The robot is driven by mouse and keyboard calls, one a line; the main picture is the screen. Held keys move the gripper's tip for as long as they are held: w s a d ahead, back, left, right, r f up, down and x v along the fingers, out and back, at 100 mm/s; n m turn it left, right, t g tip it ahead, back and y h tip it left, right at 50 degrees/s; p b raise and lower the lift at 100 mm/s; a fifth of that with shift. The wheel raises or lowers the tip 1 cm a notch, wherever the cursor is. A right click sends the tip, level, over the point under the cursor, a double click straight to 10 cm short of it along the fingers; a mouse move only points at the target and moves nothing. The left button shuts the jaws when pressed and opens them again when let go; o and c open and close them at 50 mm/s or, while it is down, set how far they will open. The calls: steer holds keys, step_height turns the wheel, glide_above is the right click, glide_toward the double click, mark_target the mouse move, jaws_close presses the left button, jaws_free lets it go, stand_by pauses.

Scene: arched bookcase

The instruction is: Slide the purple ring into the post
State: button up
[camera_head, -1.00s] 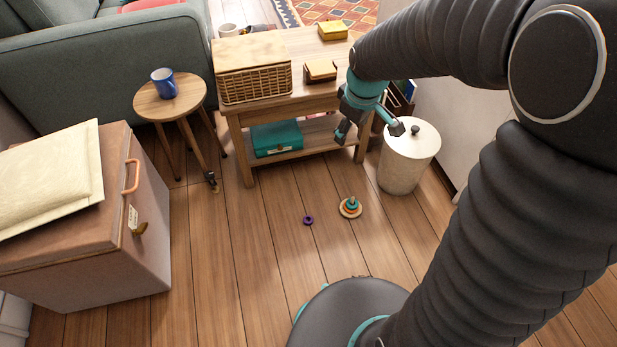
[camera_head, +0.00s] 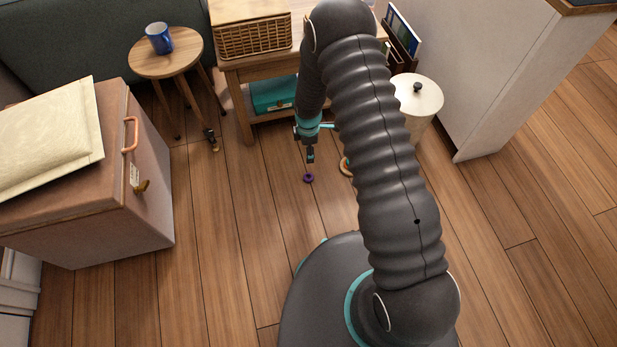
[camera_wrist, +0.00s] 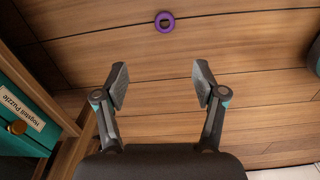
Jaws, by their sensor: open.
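The small purple ring (camera_head: 308,178) lies flat on the wooden floor. My gripper (camera_wrist: 160,80) is open and empty. In the head view my gripper (camera_head: 310,156) hangs above the floor, close to the ring and apart from it. The ring stacker with the post (camera_head: 345,166) is to the right of the purple ring. My arm hides most of it, including the post.
A wooden table (camera_head: 238,100) with a wicker basket and a teal box (camera_head: 273,94) stands behind. A white lidded bin (camera_head: 418,97) is at the right. A round stool (camera_head: 165,60) with a blue mug and a brown case (camera_head: 100,215) are at the left. Floor around the ring is clear.

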glide_above(309, 175)
steer(key=s, duration=0.1)
steer(key=shift+n, duration=0.3)
steer(key=f, duration=1)
steer(key=shift+a+f, duration=0.2)
steer(key=shift+a, duration=0.15)
steer(key=shift+d+f, duration=0.15)
steer(key=shift+f, duration=1.4)
steer(key=shift+d+f, duration=0.1)
steer(key=shift+f, duration=1.45)
steer(key=c, duration=0.8)
